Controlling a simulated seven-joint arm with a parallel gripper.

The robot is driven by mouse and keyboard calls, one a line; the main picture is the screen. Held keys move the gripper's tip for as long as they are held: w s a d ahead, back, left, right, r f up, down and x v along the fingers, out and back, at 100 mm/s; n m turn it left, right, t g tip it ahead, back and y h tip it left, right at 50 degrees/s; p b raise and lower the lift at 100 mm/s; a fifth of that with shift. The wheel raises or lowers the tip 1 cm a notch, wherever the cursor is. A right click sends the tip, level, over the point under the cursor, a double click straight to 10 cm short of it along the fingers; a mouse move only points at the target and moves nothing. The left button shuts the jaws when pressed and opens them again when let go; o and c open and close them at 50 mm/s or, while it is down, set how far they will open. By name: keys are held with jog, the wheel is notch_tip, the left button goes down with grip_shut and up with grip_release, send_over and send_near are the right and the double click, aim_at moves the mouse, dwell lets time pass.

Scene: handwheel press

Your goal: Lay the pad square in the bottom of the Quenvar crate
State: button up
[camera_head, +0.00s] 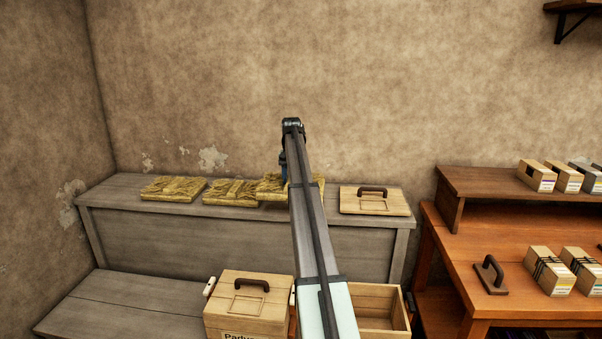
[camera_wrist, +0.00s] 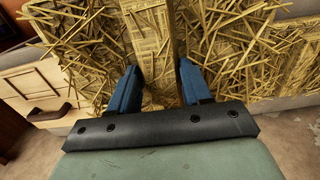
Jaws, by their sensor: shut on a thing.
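Several straw pads lie along the grey shelf in the head view: a left one (camera_head: 172,188), a middle one (camera_head: 230,191) and a right one (camera_head: 270,188), partly behind my arm. My gripper (camera_head: 284,180) points down at the right pad. In the wrist view, its blue fingers (camera_wrist: 160,78) are shut on the raised middle strip of this straw pad (camera_wrist: 215,40). I cannot tell whether the pad is clear of the shelf. An open, lidless wooden crate (camera_head: 385,297) stands below, partly hidden by my arm; no label shows on it, and its floor is mostly hidden.
A closed crate (camera_head: 243,318) with a partly visible label stands left of the open one. A loose lid (camera_head: 391,207) with a dark handle lies on the shelf's right end. An orange-brown bench (camera_head: 465,250) at right holds several boxes and a handled block (camera_head: 490,277).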

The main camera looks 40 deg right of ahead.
jog(key=s+a+f+n, duration=0.1)
jog(key=s+a, duration=0.5)
jog(key=a, duration=0.7)
jog(key=s+a+f+n, duration=0.15)
jog(key=s+a, duration=0.45)
jog(key=a, duration=0.8)
jog(key=s+a+f+n, duration=0.15)
jog(key=s+a, duration=0.45)
jog(key=a, duration=0.7)
jog(key=s+d+f+m, duration=0.1)
jog(key=s+d+f, duration=0.6)
jog(key=d, duration=0.7)
jog(key=s+d+f+m, duration=0.2)
jog(key=s+d+f, duration=0.6)
jog(key=d, duration=0.6)
jog(key=s+d+f+m, duration=0.1)
jog(key=s+d+f, duration=0.6)
jog(key=d, duration=0.7)
jog(key=shift+w+a+f, duration=0.1)
jog(key=shift+f, duration=5)
jog(key=shift+a+f, duration=0.1)
jog(key=shift+f, duration=4.95)
jog(key=shift+f, duration=0.7)
